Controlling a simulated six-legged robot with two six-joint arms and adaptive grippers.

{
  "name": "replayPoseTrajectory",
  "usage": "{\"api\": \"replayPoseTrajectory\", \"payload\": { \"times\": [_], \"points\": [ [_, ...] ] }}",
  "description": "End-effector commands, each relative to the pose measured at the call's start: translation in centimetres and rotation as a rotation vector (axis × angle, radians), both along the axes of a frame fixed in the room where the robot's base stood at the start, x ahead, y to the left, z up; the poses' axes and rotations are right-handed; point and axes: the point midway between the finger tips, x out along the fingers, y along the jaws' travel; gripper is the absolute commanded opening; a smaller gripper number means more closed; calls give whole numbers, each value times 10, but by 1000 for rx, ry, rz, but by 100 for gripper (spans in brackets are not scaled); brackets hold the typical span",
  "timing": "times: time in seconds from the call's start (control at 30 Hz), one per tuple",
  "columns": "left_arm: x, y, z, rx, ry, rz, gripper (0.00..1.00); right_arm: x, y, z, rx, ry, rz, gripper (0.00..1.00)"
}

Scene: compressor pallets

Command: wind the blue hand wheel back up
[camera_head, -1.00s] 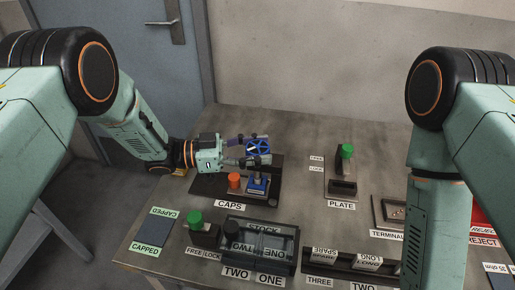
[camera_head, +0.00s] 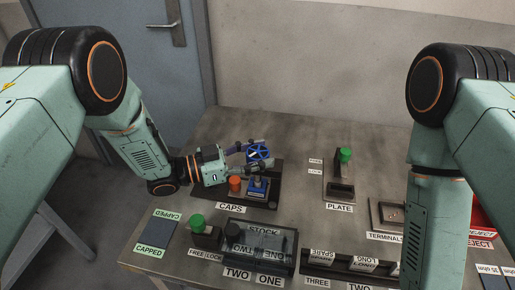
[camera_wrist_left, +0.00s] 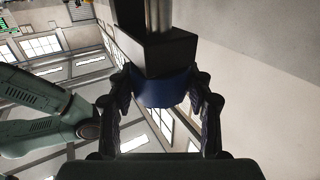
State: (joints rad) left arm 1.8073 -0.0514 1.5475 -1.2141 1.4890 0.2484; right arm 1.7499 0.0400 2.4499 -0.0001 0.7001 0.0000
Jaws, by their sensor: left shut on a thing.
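In the left wrist view a dark blue round part (camera_wrist_left: 163,90) sits between the fingers of my left gripper (camera_wrist_left: 163,105), under a dark block (camera_wrist_left: 155,50) and a metal post. A blue base part (camera_head: 258,188) stands on the dark CAPS plate (camera_head: 222,196) below the wheel. My right gripper is out of view.
An orange cap (camera_head: 235,184) stands close below my left gripper. A green-knobbed PLATE fixture (camera_head: 341,188) stands to the right. The STOCK tray (camera_head: 262,258) and a green-knobbed FREE/LOCK block (camera_head: 205,236) are nearer. Bare table lies behind the CAPS plate.

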Motion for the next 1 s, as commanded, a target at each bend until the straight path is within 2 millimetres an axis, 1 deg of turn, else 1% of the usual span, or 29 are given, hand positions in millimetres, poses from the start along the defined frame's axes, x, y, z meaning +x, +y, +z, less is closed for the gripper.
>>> {"api": "replayPoseTrajectory", "payload": {
  "times": [0.03,0.1,0.4,0.7,1.0],
  "points": [
    [0,-1,7,-2,0,40,19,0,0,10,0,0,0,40],
    [-1,-1,7,-1,-2,100,19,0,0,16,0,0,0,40],
    [0,-1,6,-2,-6,327,19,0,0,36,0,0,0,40],
    [1,-1,6,-4,-10,478,19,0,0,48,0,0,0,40],
    [3,0,5,-7,-12,536,19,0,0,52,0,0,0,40]
  ]
}}
